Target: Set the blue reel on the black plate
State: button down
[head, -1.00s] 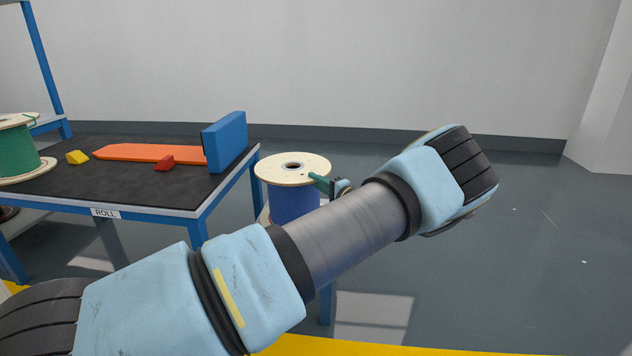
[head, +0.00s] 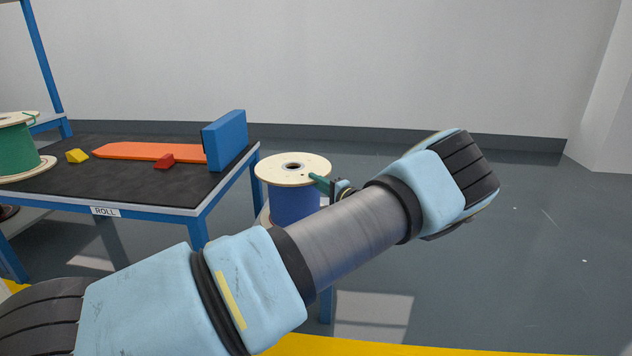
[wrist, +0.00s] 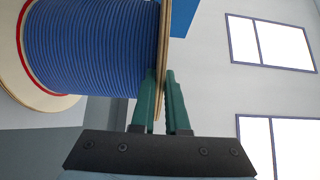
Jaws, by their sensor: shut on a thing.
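The blue reel (head: 294,205), with pale wooden flanges, is just right of the table in the head view. My forearm hides its lower part, so I cannot tell what is beneath it. My gripper (head: 316,180) is shut on the rim of its upper flange, at the right side. In the wrist view, the green fingers (wrist: 161,78) straddle the flange edge and the blue winding (wrist: 95,45) fills the upper left. The black plate (head: 130,185) appears to be the dark top of the table marked ROLL, left of the reel.
On the black top are a green reel (head: 18,148) at the far left, a yellow block (head: 77,156), an orange arrow-shaped strip (head: 140,152), a small red block (head: 164,161) and an upright blue block (head: 225,142) at the right edge. The top's front middle is clear.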

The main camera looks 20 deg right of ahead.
jog(key=shift+f, duration=0.15)
jog(key=c, duration=1.2)
grip_release()
jog(key=shift+f, duration=0.1)
jog(key=p+v, duration=0.2)
jog(key=v, duration=0.9)
